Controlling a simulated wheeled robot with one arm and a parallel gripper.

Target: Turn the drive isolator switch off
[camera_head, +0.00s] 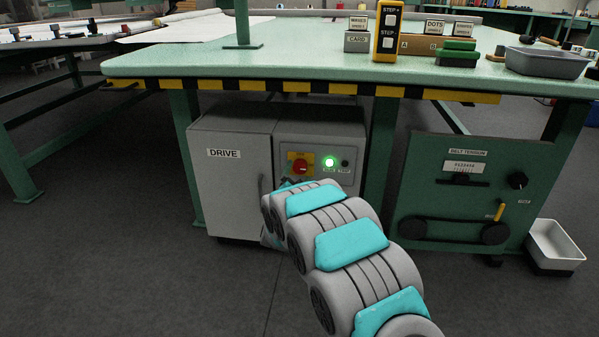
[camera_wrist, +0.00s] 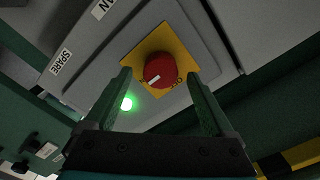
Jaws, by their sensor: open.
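The drive isolator switch is a round red knob on a yellow plate (camera_head: 291,157) on the grey control panel beside the DRIVE door. In the wrist view the red knob (camera_wrist: 159,69) shows a white mark and the yellow plate (camera_wrist: 184,58) sits tilted. My gripper (camera_wrist: 158,76) is open, its two dark green fingers appearing on either side of the knob. I cannot tell whether they touch it. In the head view my arm hides most of the gripper in front of the panel, below the red knob (camera_head: 300,166). A green lamp (camera_head: 329,162) glows beside the switch.
The grey DRIVE cabinet (camera_head: 225,185) stands under the green table (camera_head: 300,60), whose striped front edge overhangs the panel. A table leg (camera_head: 378,155) stands right of it. Further right are a belt tension panel (camera_head: 465,195) and a white bin (camera_head: 555,243).

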